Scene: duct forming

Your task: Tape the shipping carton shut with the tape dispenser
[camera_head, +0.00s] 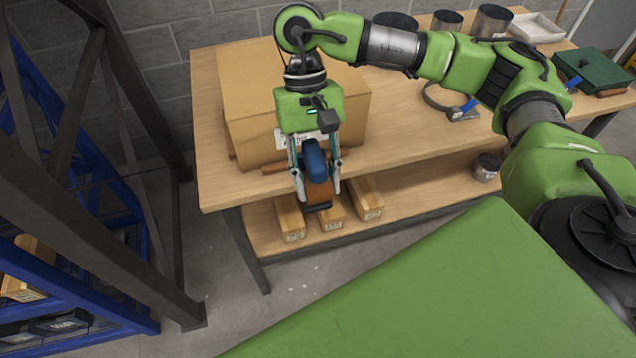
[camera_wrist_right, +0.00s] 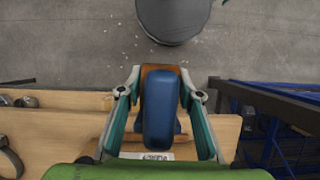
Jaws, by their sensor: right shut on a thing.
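The shipping carton (camera_head: 243,83) is a large brown box on the wooden workbench, partly hidden behind my right arm. My right gripper (camera_head: 317,183) is in front of the carton's near side, pointing down, close to the bench's front edge. It is shut on the tape dispenser (camera_head: 316,160), which has a blue handle and an orange-brown body. In the right wrist view the dispenser (camera_wrist_right: 160,105) sits between the two fingers. Whether the dispenser touches the carton cannot be told. My left gripper is not in view.
The workbench (camera_head: 217,188) has a lower shelf with several long boxes (camera_head: 290,218). Metal duct pieces (camera_head: 491,20), a clamp ring (camera_head: 440,98) and a green case (camera_head: 595,72) stand to the right. A dark-framed blue rack (camera_head: 75,225) is at left, with bare floor between.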

